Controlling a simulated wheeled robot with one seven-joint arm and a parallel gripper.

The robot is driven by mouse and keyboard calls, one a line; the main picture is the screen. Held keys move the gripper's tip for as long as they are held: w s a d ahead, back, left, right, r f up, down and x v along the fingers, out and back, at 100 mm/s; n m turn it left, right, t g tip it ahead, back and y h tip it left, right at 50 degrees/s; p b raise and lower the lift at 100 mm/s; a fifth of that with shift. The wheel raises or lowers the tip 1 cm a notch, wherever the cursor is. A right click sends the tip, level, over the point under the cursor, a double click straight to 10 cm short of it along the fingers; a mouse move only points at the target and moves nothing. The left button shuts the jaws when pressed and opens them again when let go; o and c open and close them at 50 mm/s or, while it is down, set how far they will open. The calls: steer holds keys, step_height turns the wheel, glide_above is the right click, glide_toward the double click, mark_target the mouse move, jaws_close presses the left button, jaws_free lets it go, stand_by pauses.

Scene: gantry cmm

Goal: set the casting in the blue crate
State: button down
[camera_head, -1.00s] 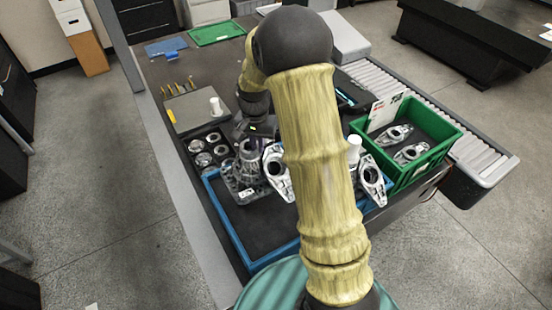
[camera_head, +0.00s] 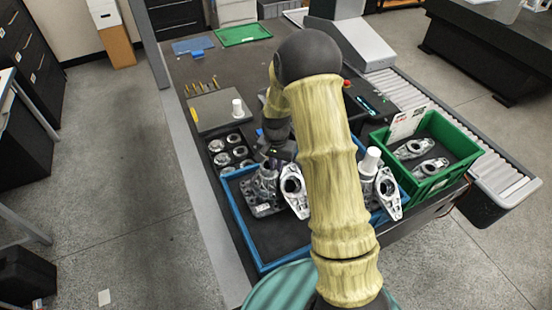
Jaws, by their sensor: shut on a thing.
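The blue crate (camera_head: 240,233) lies on the near part of the table, with a dark floor. My gripper (camera_head: 276,158) points down over its far left part and is shut on a grey metal casting (camera_head: 263,192). The casting is upright, low over or on the crate floor; I cannot tell whether it touches. Another grey casting with a round hole (camera_head: 294,188) stands close to its right, and I cannot tell whether they touch. A further casting (camera_head: 389,194) leans at the crate's right side. My arm hides the middle of the crate, and the fingertips are hard to see.
A green crate (camera_head: 458,170) with two castings stands to the right, beside a roller conveyor (camera_head: 480,150). A white cylinder (camera_head: 371,160) is close to my arm. Several round metal parts (camera_head: 218,146) lie behind the blue crate. The crate's front left floor is clear.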

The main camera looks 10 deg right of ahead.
steer(key=shift+w+f, duration=0.1)
steer(key=shift+f, duration=0.9)
steer(key=c, duration=1.5)
jaws_free()
step_height(320, 180, up, 12)
steer(key=b, duration=0.3)
